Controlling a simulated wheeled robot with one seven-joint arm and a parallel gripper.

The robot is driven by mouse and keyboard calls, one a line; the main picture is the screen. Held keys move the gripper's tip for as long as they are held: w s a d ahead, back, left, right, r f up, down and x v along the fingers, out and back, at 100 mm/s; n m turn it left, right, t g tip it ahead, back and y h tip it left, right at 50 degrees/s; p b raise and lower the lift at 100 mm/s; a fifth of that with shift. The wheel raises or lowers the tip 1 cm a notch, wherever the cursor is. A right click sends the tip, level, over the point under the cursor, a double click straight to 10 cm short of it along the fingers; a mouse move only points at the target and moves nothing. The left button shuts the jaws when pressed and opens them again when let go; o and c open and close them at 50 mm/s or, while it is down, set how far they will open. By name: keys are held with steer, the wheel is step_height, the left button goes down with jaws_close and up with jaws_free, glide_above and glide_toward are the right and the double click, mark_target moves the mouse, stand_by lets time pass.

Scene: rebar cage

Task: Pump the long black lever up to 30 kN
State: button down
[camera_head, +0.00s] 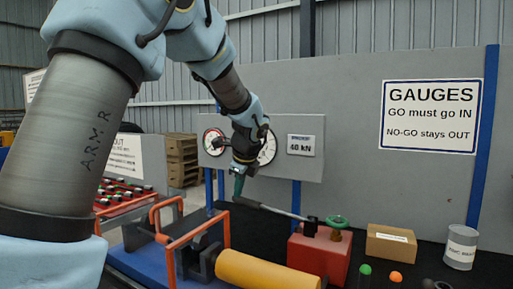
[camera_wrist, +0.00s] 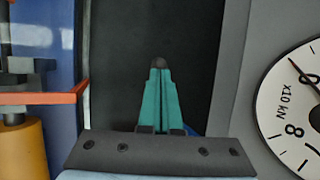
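The long black lever (camera_head: 285,212) slopes up to the left from the red pump box (camera_head: 321,252), its thick black grip at the upper left end. My gripper (camera_head: 238,190) reaches down to that grip from above. In the wrist view my teal fingers (camera_wrist: 160,92) are together, with a dark rounded end (camera_wrist: 160,63) showing at their tips; it looks like the lever's grip. The rest of the lever is hidden there. A white gauge (camera_head: 267,148) is partly behind my arm; its dial, marked x10 kN, shows in the wrist view (camera_wrist: 298,112) with a red-tipped needle, cut off at the right.
A green knob (camera_head: 337,221) tops the pump. A cardboard box (camera_head: 391,243) and can (camera_head: 461,246) are right.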

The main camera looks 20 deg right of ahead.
steer(key=shift+f, duration=0.1)
steer(key=shift+f+b, duration=0.3)
steer(key=shift+f, duration=0.45)
step_height(320, 180, up, 10)
steer(key=s+d+p, duration=0.1)
steer(key=s+p, duration=0.1)
steer(key=p, duration=0.6)
steer(key=shift+d+f, duration=0.15)
steer(key=shift+d, duration=0.2)
steer(key=c, duration=1.5)
jaws_free()
